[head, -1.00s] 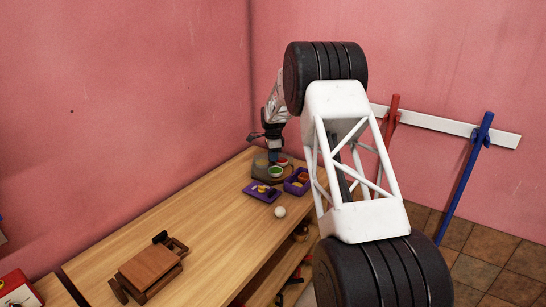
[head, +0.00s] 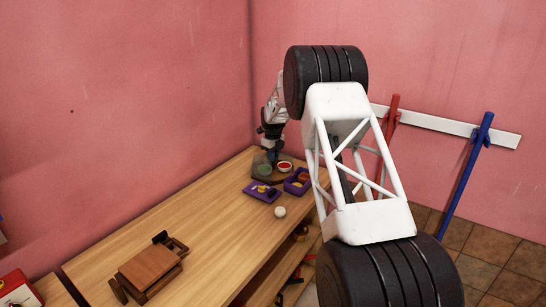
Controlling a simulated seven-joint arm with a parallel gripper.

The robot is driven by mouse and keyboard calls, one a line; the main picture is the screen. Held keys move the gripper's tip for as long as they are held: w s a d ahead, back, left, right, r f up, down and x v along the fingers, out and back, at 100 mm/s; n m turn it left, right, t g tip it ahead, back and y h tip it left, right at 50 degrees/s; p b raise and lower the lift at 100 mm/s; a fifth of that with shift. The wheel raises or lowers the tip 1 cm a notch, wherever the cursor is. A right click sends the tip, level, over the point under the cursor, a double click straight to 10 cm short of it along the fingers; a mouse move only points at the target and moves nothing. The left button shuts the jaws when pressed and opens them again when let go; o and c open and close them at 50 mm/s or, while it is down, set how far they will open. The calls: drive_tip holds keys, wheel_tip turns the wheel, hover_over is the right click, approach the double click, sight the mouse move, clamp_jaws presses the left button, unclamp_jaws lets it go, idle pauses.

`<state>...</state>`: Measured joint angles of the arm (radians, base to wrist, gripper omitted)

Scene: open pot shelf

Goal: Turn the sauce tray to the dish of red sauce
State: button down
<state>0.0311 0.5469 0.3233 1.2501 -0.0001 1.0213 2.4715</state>
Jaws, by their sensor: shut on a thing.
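The sauce tray (head: 274,174) is a small grey-brown tray at the far end of the wooden counter. The dish of red sauce (head: 285,166) is at its right side. A dish of green sauce (head: 264,169) is at its front left. My gripper (head: 272,156) points down from the dark wrist, low over the middle of the tray. It is shut on part of the sauce tray; the exact grip point is too small and dark to see. The back of the tray is hidden behind the gripper.
A purple tray (head: 254,193) with yellow pieces and a purple box (head: 291,187) lie in front of the sauce tray. A white ball (head: 280,212) is near the counter edge. A brown wooden piece (head: 150,268) stands at the near left. The mid-counter is clear.

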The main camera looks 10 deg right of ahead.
drive_tip(key=m, duration=0.4)
idle(0.4)
drive_tip(key=c, duration=1.1)
unclamp_jaws()
drive_tip(key=shift+c, duration=0.2)
drive_tip(key=shift+r, duration=0.1)
drive_tip(key=shift+r, duration=3.85)
